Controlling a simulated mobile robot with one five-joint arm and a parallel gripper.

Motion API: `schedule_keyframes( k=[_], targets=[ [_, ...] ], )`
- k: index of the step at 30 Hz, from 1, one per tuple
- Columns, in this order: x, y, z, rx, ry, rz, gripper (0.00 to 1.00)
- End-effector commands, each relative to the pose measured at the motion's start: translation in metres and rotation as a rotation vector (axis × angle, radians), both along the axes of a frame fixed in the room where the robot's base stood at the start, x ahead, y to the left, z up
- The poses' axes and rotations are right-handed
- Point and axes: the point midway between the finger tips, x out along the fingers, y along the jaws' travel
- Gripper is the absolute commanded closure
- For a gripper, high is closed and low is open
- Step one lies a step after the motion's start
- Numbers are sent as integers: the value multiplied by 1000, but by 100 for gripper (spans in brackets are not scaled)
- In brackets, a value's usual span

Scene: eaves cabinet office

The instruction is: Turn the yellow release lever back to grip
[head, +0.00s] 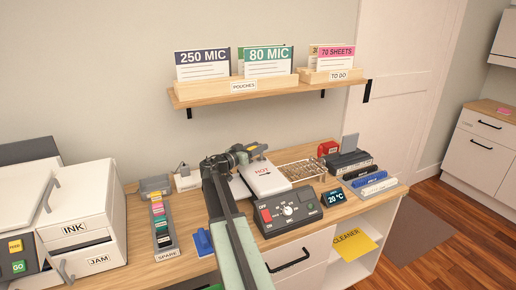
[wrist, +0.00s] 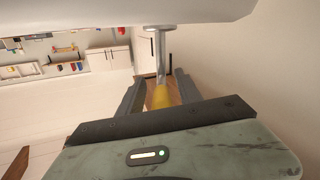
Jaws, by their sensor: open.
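In the wrist view, the yellow release lever (wrist: 162,96) hangs from a pale metal stem (wrist: 157,48) below a white overhanging surface. My gripper (wrist: 158,82) is open, with one dark finger on each side of the lever. I cannot tell whether either finger touches it. In the head view, my gripper (head: 238,156) is at the back left of the white machine marked HOT (head: 265,178). The lever is not clear there, and my arm hides part of the machine's left side.
A control box (head: 288,212) with a red switch and dial stands in front of the machine. A wire rack (head: 303,171) and a small display (head: 335,198) are to its right. A spare-parts strip (head: 161,224) lies left of my arm. A shelf (head: 255,92) hangs above.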

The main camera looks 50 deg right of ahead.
Motion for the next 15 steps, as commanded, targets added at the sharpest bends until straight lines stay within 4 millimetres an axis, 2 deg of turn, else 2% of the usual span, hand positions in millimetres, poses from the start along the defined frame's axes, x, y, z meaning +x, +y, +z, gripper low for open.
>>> schedule_keyframes(
  k=[3, 7, 8, 15],
  targets=[
    [0, 0, 0, 0, 0, 0, 61],
    [0, 1, 0, 0, 0, 0, 98],
    [0, 1, 0, 0, 0, 0, 100],
    [0, 1, 0, 0, 0, -1, 100]
  ],
)
